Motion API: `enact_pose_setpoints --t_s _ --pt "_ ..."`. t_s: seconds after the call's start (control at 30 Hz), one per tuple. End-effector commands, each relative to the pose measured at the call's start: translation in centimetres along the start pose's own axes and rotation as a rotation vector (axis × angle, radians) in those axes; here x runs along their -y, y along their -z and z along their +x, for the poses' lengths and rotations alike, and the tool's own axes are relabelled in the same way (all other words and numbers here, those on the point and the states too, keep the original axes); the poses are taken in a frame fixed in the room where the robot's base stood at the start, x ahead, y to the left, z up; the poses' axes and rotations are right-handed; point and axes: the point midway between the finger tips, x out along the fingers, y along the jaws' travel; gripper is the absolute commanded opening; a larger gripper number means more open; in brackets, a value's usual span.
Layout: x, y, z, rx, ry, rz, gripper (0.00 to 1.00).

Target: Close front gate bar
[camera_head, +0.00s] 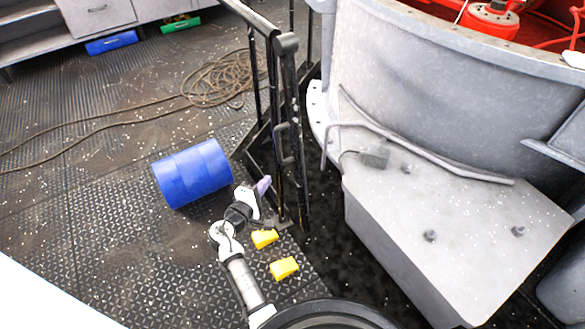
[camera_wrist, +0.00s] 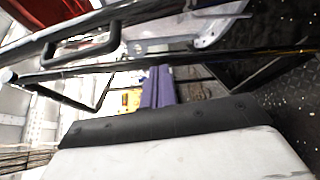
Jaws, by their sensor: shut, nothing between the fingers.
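The black gate bar (camera_head: 292,100) stands as a narrow upright metal frame in the middle of the head view, beside the end of a black railing. It carries a small looped handle (camera_head: 282,147). In the wrist view, dark bars cross the upper part, and the looped handle (camera_wrist: 85,45) shows at upper left. My gripper (camera_head: 264,185) is low beside the gate bar, on its left in the head view. Its purple fingers (camera_wrist: 158,88) are together and empty, pointing toward the bars. I cannot tell whether they touch a bar. The gate's latch point is not clear.
A blue drum (camera_head: 193,173) lies left of my gripper. Two yellow blocks (camera_head: 265,238) (camera_head: 284,268) are on the deck close by. A grey metal housing (camera_head: 455,215) stands to the right. Coiled rope (camera_head: 220,80) lies behind. Open deck is at left.

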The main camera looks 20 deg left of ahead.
Motion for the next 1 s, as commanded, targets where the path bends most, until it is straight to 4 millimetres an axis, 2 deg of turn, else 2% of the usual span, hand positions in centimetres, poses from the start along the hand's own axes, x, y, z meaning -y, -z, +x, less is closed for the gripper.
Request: enact_pose_setpoints --t_s 0.17,0.57,0.6,0.73,1.0 --pt "0.2 -0.1 2.0 0.004 0.000 -0.002 0.00" --pt "0.2 0.0 10.4 0.002 0.000 0.001 0.00" --pt "-0.4 -1.0 9.6 0.000 0.003 -0.002 0.00" --pt "-0.3 -2.6 9.0 0.001 0.003 0.000 0.00" --pt "-0.1 -3.8 8.6 0.000 0.000 0.000 0.00"
